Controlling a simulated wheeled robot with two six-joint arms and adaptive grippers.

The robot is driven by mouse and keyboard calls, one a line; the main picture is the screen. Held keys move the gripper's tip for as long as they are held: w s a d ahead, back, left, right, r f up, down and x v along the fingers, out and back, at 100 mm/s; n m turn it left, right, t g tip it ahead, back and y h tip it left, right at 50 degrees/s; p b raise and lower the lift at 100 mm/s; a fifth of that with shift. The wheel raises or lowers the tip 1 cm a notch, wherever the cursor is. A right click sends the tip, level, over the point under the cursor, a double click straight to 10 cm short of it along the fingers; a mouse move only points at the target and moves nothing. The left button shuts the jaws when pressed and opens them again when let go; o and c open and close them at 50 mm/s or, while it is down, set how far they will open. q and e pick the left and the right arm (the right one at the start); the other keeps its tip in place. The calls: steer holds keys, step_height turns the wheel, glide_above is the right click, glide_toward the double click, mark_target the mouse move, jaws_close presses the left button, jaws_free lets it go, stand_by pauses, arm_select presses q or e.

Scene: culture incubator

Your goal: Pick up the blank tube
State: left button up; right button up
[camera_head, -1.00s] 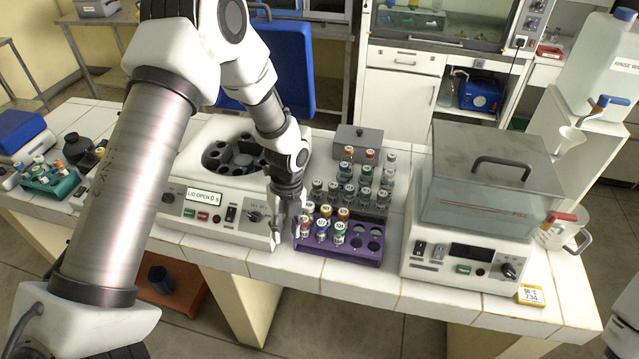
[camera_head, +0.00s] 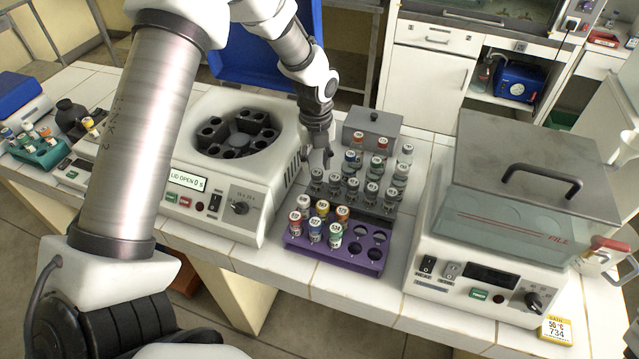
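The grey rack (camera_head: 375,207) holds several tubes with grey caps, and several with white, orange, red or green caps behind them. A grey-capped tube (camera_head: 317,176) stands at its left end. I cannot tell which tube is the blank one; the labels are too small to read. My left gripper (camera_head: 318,160) points down just above and behind that left-end tube. Its fingers are small and dark, and I cannot tell whether they are open or hold anything. My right gripper is not in view.
A purple rack (camera_head: 340,254) with several labelled tubes and empty holes stands in front of the grey rack. An open centrifuge (camera_head: 225,190) is on the left, a lidded water bath (camera_head: 500,250) on the right. A grey box (camera_head: 372,128) stands behind.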

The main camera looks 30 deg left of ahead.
mark_target(317, 171)
arm_select(q)
step_height(317, 171, down, 4)
steer(key=shift+f+p, duration=0.15)
steer(key=shift+p, duration=0.8)
steer(key=shift+w+f, duration=0.1)
steer(key=shift+f, duration=0.4)
steer(key=c, duration=0.7)
steer(key=shift+r, duration=0.15)
